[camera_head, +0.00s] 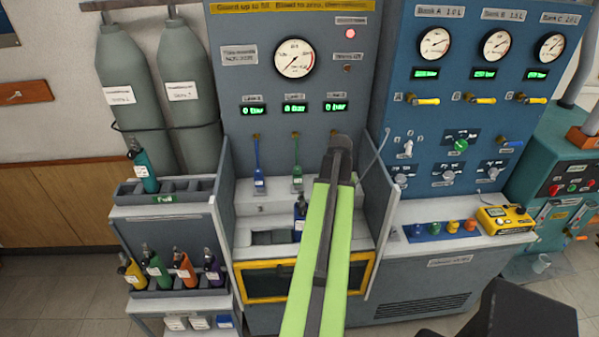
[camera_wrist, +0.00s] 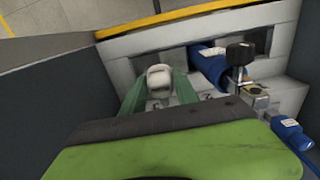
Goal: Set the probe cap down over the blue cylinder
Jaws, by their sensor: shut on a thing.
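The blue cylinder (camera_head: 299,218) stands in the bay of the middle bench, left of my arm, partly hidden by it. In the wrist view the blue cylinder (camera_wrist: 208,64) shows with its valve and black knob, right of my fingers. My gripper (camera_wrist: 158,88) has green fingers shut on a small pale rounded piece, which looks like the probe cap (camera_wrist: 159,75). The cap is apart from the cylinder, to its left in the wrist view. In the head view my arm hides the fingers and the cap.
A blue connector (camera_wrist: 288,133) is close to the valve. Blue (camera_head: 259,182) and green (camera_head: 297,180) hose ends hang on the panel. Side walls (camera_head: 380,215) flank the bay. A rack of several cylinders (camera_head: 170,293) stands at left.

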